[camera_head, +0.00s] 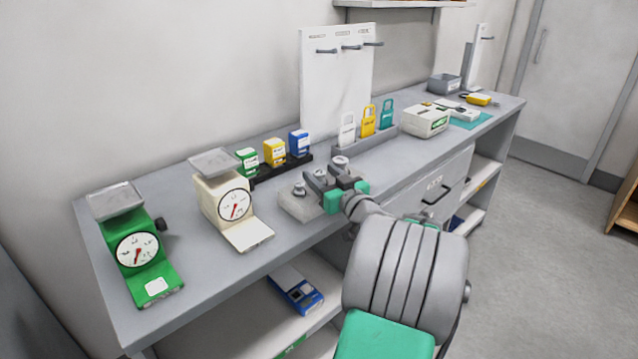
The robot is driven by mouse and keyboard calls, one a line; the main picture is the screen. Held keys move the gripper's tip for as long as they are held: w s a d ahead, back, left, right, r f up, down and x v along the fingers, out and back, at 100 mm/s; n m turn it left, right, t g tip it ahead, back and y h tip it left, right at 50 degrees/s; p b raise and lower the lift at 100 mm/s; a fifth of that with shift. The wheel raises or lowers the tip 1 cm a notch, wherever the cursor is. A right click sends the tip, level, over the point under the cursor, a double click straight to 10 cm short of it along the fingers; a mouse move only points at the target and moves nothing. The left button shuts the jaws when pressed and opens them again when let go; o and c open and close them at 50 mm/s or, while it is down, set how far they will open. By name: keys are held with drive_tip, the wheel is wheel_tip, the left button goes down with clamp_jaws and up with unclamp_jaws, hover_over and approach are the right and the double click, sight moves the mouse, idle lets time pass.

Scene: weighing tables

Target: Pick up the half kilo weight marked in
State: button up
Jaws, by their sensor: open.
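A pale grey block (299,207) on the bench holds small metal weights with knobs. One weight (298,188) stands at its left end. Another metal weight (340,163) shows just beyond my gripper. My gripper (324,181) is open over the right part of the block, its dark fingers pointing away from me. A small metal knob shows between or just behind the fingers; I cannot tell which. The markings on the weights are too small to read, so I cannot tell which is the half kilo. My gripper hides part of the block.
A cream dial scale (231,205) and a green dial scale (138,249) stand left of the block. Green, yellow and blue boxes (273,152) sit in a dark rack behind. Padlock-shaped tags (368,121) stand in a grey holder to the right, near a white box (425,119).

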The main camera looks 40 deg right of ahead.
drive_tip(key=shift+c, duration=0.6)
clamp_jaws()
idle(0.6)
drive_tip(key=shift+r, duration=0.1)
